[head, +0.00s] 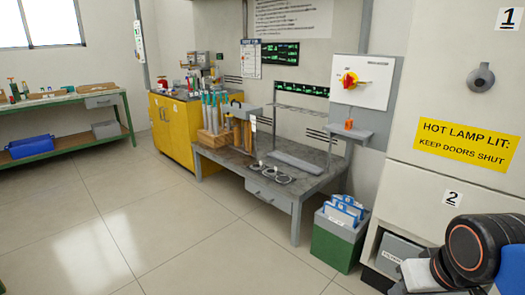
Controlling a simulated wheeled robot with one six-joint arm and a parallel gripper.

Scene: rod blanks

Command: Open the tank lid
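I cannot pick out a tank or its lid for certain in the head view. My gripper is not in view. A dark rounded arm part of mine with orange rings shows at the bottom right and covers part of what stands there.
A grey workbench (308,184) stands by the wall, with a yellow cabinet (171,125) on its left. A green bin (335,243) stands right of the bench. A white cabinet with a yellow warning sign (466,142) fills the right. A green table (62,101) is far left. The tiled floor (150,215) is clear.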

